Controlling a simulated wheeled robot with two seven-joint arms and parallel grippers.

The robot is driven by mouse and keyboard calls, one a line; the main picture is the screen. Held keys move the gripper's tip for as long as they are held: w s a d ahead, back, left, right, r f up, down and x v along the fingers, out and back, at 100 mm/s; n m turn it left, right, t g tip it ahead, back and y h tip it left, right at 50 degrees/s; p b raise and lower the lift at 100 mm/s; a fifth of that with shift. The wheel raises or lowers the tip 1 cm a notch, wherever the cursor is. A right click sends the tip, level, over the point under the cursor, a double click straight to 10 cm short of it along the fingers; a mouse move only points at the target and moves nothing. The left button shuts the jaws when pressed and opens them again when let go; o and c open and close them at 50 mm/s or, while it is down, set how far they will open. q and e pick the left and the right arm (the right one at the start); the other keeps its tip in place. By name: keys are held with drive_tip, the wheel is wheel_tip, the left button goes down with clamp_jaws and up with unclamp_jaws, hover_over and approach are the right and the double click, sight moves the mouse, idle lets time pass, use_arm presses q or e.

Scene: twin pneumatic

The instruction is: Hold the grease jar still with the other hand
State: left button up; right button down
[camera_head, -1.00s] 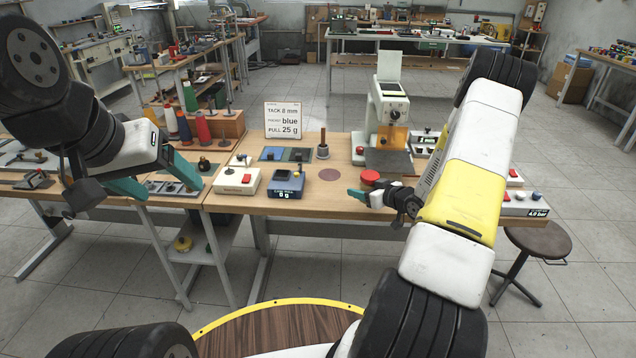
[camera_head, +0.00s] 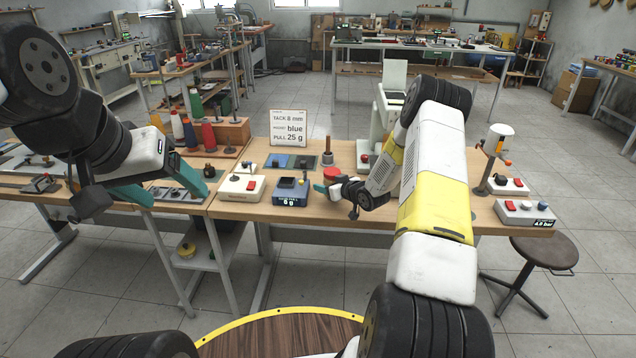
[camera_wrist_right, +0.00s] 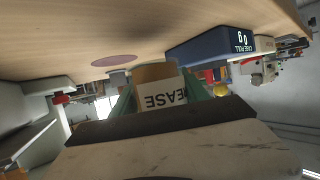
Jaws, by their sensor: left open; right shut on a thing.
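The grease jar (camera_wrist_right: 158,92) is between the teal fingers of my right gripper (camera_wrist_right: 168,92) in the right wrist view. It has a tan body and a white label reading "EASE", seen inverted. In the head view its red round top (camera_head: 332,173) shows just above my right gripper (camera_head: 325,188), which is shut on it over the middle of the bench. Whether the jar touches the bench I cannot tell. My left gripper (camera_head: 178,196) is open and empty at the left, over the bench's front edge, well apart from the jar.
A purple disc (camera_wrist_right: 114,60) lies flat on the bench. A sign (camera_head: 289,128) stands behind. My right arm partly hides a white machine (camera_head: 393,80).

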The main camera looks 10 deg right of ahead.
drive_tip(key=shift+d+f, duration=0.15)
drive_tip(key=shift+f, duration=1.35)
drive_tip(key=shift+s, duration=0.1)
drive_tip(key=shift+f, duration=0.1)
drive_tip(key=c, duration=0.6)
unclamp_jaws()
drive_tip(key=shift+o, duration=0.2)
